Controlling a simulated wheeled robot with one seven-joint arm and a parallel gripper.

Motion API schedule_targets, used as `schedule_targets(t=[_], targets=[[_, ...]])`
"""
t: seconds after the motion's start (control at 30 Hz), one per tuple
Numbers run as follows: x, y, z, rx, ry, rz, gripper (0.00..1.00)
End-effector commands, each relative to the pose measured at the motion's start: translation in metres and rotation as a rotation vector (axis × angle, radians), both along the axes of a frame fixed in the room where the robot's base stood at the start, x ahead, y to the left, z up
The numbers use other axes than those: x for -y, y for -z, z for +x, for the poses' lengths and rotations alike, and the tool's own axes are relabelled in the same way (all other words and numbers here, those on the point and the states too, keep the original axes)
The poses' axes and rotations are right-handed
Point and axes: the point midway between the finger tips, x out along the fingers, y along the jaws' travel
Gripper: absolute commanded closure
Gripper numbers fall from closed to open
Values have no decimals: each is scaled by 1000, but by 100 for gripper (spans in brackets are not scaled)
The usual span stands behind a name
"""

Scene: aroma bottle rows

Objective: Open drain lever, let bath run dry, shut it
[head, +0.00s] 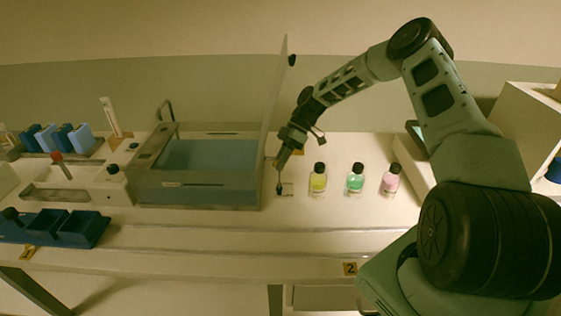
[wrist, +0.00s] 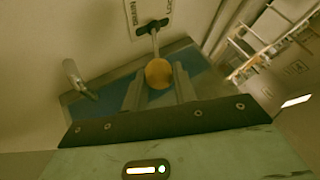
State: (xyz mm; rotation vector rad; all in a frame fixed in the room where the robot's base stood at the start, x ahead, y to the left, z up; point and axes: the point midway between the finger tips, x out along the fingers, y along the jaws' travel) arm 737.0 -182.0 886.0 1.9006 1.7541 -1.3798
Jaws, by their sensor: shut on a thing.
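The bath (head: 190,195) is a clear-walled tank left of centre in the head view, with blue-grey water (head: 210,156) visible in it. Its clear lid (head: 275,95) stands raised at the right end. My gripper (head: 280,186) points down just right of the bath. In the wrist view, my gripper (wrist: 158,82) is shut on the orange ball knob of the drain lever (wrist: 158,73). The lever's thin rod runs from the knob to a dark pivot on a white plate marked "DRAIN" (wrist: 140,14). The lever is hard to make out in the head view.
Yellow (head: 318,182), green (head: 355,182) and pink (head: 391,182) bottles stand in a row right of my gripper. The bench front is clear.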

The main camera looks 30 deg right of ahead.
Motion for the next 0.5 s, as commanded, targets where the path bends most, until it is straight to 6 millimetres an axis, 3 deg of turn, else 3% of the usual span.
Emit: schedule_targets(t=[0.1, 0.13, 0.2, 0.5], targets=[[0, -1, 1, 2, 5, 0, 100], [0, -1, 1, 2, 5, 0, 64], [0, -1, 1, 2, 5, 0, 50], [1, -1, 1, 2, 3, -1, 50]])
